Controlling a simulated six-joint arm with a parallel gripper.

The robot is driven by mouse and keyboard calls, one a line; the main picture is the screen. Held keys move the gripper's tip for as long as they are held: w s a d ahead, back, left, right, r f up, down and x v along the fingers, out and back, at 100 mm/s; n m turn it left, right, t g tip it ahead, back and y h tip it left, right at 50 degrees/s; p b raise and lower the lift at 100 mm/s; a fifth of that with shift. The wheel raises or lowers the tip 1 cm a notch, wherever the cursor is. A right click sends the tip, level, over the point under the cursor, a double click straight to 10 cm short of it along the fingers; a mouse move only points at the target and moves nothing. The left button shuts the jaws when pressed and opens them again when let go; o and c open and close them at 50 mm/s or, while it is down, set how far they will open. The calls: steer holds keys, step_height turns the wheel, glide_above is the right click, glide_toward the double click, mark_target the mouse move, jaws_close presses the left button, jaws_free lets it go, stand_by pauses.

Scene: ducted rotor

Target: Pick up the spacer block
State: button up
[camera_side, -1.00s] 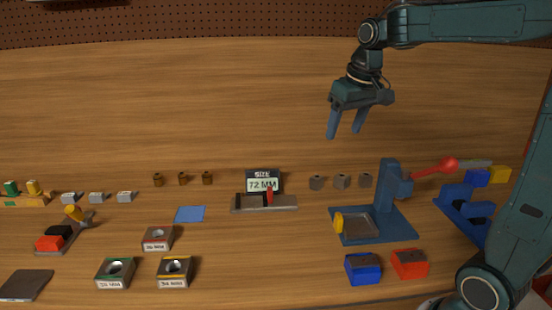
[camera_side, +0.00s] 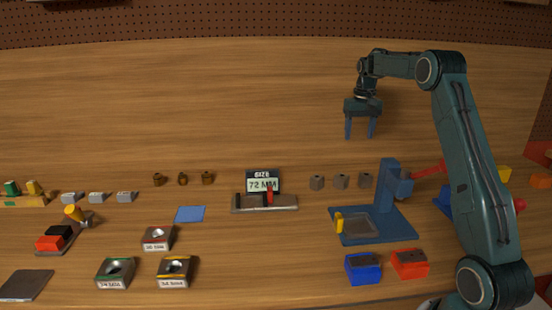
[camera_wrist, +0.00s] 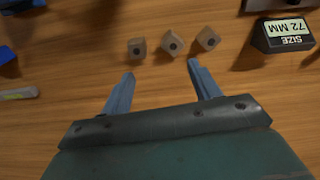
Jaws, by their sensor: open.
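Three small grey-brown blocks with dark round holes stand in a row: the left one (camera_side: 317,183), the middle one (camera_side: 341,181) and the right one (camera_side: 365,180). I cannot tell which block, if any of these, is the spacer block. In the wrist view the same blocks, (camera_wrist: 137,47), (camera_wrist: 172,43) and (camera_wrist: 208,39), lie just beyond my fingertips. My gripper (camera_side: 360,136) is open and empty above the table, apart from the blocks. Its two blue fingers also show in the wrist view (camera_wrist: 161,69). No block is between them.
A size display (camera_side: 263,183) reading 72 MM stands left of the row. A blue press-like fixture (camera_side: 388,190) stands to the right. Blue (camera_side: 363,269) and red (camera_side: 409,264) boxes sit in front. Brass parts (camera_side: 183,179) and light grey blocks (camera_side: 96,198) lie farther left. The table's back is clear.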

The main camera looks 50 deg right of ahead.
steer(key=m, duration=0.1)
glide_above(366, 175)
step_height(366, 175, down, 5)
steer(key=shift+d+f, duration=0.15)
steer(key=shift+d, duration=0.1)
steer(key=shift+w+f, duration=0.1)
steer(key=shift+f, duration=4.2)
steer(key=shift+a+f, duration=0.1)
steer(key=shift+f, duration=2.5)
steer(key=c, duration=1.1)
